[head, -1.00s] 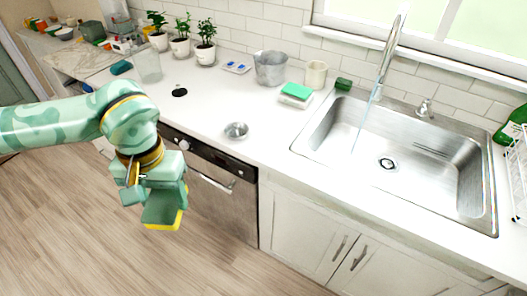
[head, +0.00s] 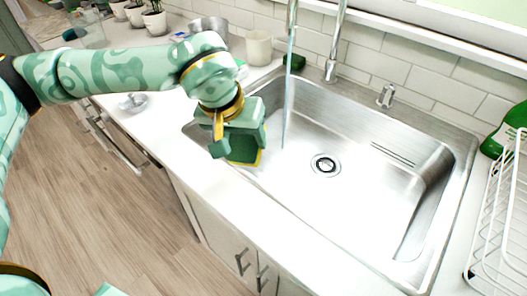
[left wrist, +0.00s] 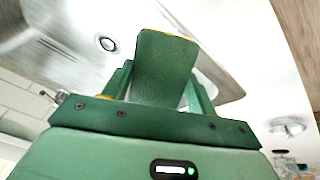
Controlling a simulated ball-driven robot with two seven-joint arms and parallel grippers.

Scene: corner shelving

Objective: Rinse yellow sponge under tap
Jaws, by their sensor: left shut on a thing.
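My left gripper (head: 238,140) is shut on the sponge (head: 244,150), which has a green face and a yellow edge. It holds the sponge over the left front edge of the sink (head: 345,190). In the left wrist view the sponge (left wrist: 165,68) sits between the fingers, green side showing, a thin yellow edge at its top. A stream of water (head: 288,95) runs from the tap (head: 337,45) into the sink, right of the sponge and apart from it. My right gripper is not in view.
A white dish rack (head: 500,220) and a green bottle (head: 505,130) stand right of the sink. A cream cup (head: 259,47) and a metal pot (head: 210,28) stand behind my left arm. A small metal bowl (head: 134,102) is on the counter at left.

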